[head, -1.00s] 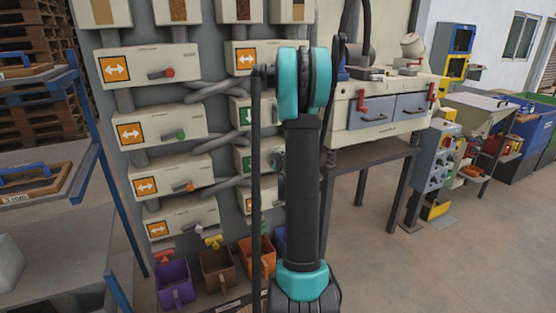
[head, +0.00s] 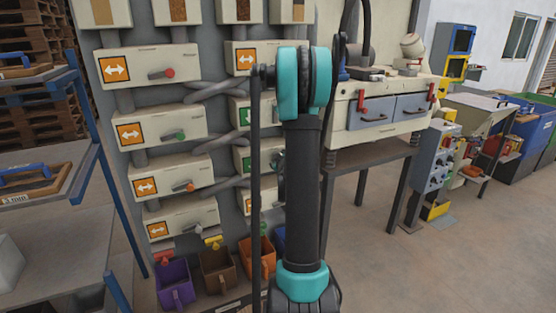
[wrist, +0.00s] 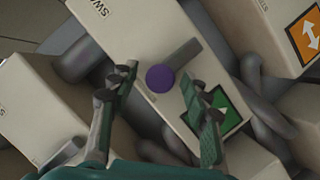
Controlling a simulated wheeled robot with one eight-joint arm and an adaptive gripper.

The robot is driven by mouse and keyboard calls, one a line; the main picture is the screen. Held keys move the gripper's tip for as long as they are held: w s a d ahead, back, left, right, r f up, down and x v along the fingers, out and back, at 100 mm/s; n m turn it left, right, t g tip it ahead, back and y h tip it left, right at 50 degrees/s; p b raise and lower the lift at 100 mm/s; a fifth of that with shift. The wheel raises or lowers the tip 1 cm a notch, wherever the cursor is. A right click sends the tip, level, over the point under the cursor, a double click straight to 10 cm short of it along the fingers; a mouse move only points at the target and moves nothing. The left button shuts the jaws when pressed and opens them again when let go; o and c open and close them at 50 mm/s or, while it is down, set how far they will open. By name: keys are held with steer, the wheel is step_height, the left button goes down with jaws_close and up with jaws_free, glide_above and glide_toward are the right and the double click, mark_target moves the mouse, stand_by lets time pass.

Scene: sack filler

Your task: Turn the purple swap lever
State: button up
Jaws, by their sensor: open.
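The purple swap lever (wrist: 161,78) has a round purple hub and a grey bar pointing to the upper right in the wrist view. It sits on a cream box with lettering starting "SW" (wrist: 125,35). A green label with a white arrow (wrist: 226,110) is on the same box, below the lever. My gripper (wrist: 157,80) is open, one finger to the left of the hub and one to the right, near the bar. I cannot tell whether a finger touches the lever. In the head view my arm hides the gripper and the purple lever.
Other cream boxes with levers, such as the red-knobbed one (head: 151,65) and the green-knobbed one (head: 160,136), line the panel, with grey pipes between. A blue-framed rack (head: 100,185) stands left. Coloured scoops, including a purple one (head: 175,283), sit below. The floor at right is mostly clear.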

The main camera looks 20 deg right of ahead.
steer(key=v, duration=1.1)
